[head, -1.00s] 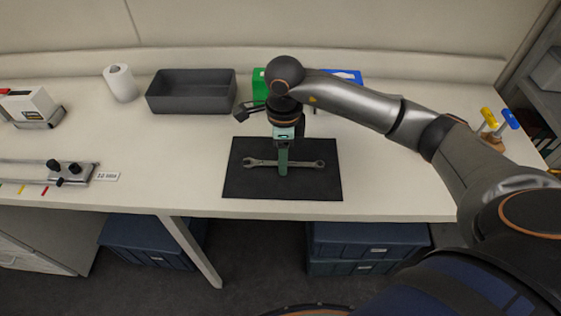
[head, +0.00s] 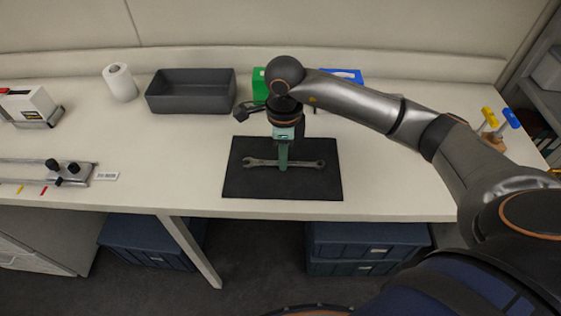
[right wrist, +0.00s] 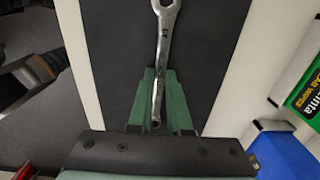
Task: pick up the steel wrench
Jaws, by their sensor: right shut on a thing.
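The steel wrench (head: 262,163) lies along the black mat (head: 240,185) on the bench in the head view. My right gripper (head: 283,167) points down at it and is shut on the middle of its handle. In the right wrist view the wrench (right wrist: 165,32) runs between the two green fingers of my right gripper (right wrist: 159,105), its open end toward the top of the picture. The wrench is at or very near the mat; I cannot tell whether any gap is under it. My left gripper is not in view.
A dark grey bin (head: 190,106), a paper roll (head: 120,83) and a green box (head: 260,85) stand behind the mat. A metal rail fixture (head: 70,173) lies at left. Yellow and blue handled tools (head: 497,122) stand at right. Bare bench lies on both sides of the mat.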

